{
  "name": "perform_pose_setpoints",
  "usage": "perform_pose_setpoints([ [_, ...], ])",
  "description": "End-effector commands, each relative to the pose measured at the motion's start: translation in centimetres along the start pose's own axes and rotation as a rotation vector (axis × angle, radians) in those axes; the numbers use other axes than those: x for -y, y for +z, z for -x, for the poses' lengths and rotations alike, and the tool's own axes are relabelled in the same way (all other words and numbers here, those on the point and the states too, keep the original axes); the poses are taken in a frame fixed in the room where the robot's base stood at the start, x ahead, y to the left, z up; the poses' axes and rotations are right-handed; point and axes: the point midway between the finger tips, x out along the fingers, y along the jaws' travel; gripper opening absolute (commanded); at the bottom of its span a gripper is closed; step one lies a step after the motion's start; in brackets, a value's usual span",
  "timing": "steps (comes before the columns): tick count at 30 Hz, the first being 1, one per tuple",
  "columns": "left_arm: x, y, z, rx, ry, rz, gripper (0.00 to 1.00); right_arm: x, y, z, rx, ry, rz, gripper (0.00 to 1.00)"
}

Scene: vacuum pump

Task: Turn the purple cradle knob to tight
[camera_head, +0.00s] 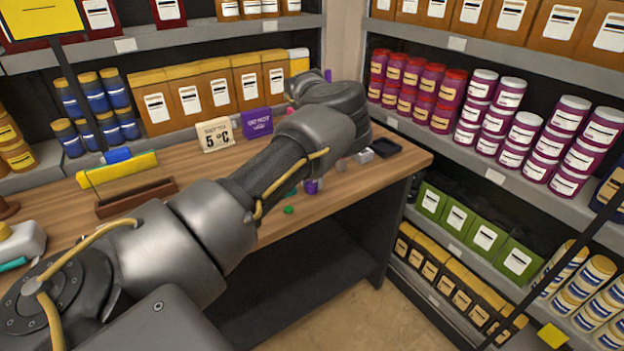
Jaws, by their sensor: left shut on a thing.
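My left arm crosses the wooden bench from the lower left, and its hand (312,90) is at the back right of the bench. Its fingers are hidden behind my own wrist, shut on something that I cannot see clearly. A small purple piece (328,75) shows just behind the hand; it may be part of the purple cradle knob, but the knob and its cradle are mostly hidden. Another small purple piece (312,187) shows below my forearm at the bench's front edge. I cannot tell the knob's angle. My right gripper is out of view.
Stocked shelves stand behind and to the right.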

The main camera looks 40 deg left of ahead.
Motion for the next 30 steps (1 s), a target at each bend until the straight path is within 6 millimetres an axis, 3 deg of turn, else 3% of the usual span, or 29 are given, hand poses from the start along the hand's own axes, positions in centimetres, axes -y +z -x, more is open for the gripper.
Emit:
perform_pose_setpoints([
  [19,-0.02,0.14,0.16,0.005,0.002,-0.053,0.11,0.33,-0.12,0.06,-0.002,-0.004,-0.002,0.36],
  [20,-0.02,0.14,0.16,0.005,0.001,-0.053,0.35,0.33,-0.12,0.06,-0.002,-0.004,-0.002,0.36],
  [24,-0.01,0.1,0.12,0.004,0.001,-0.052,0.53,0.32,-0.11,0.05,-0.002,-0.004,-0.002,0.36],
  [30,-0.01,0.06,0.06,0.002,0.001,-0.052,0.55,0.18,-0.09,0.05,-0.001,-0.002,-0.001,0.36],
])
